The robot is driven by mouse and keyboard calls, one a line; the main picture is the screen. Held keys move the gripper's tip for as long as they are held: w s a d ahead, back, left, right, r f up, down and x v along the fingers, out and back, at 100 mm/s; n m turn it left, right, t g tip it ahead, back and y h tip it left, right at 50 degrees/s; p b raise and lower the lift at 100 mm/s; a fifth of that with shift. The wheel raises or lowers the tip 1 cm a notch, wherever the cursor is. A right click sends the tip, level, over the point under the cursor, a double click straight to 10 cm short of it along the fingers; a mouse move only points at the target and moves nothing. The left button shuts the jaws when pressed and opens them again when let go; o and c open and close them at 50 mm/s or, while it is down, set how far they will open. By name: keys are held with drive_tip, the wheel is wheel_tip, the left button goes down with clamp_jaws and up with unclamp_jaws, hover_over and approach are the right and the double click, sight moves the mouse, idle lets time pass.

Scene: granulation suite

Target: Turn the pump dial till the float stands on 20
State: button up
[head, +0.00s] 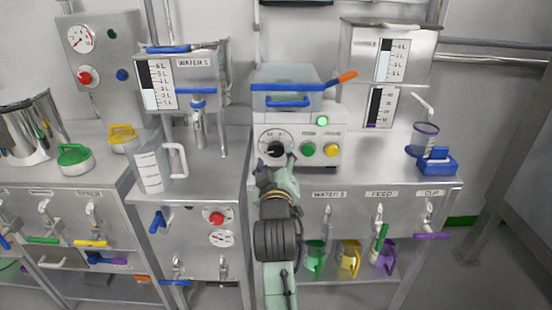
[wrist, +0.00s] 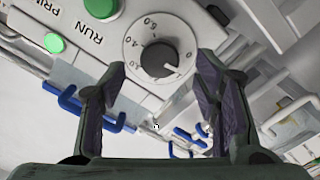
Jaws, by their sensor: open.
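The pump dial is a black knob (head: 277,149) on a white numbered plate, on the front of the white pump box (head: 340,150). In the wrist view the dial (wrist: 159,60) lies just beyond my fingertips, roughly between them, with a white mark at its lower right, toward the 0. My gripper (head: 283,164) is open and empty, close below the dial; its two dark fingers (wrist: 157,76) are spread wide. I see no contact with the knob. The gauge (head: 382,106) right of the pump has a purple float line (head: 378,125) near its bottom; its small numbers are hard to read.
A green button (head: 308,150) and a yellow button (head: 332,150) sit right of the dial, below a lit green lamp (head: 322,121). A clear cup (head: 425,137) and a jug (head: 150,168) stand to the sides.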

sight(276, 151)
drive_tip(key=shift+w, duration=2.05)
drive_tip(key=shift+c, duration=0.2)
drive_tip(key=c, duration=1.1)
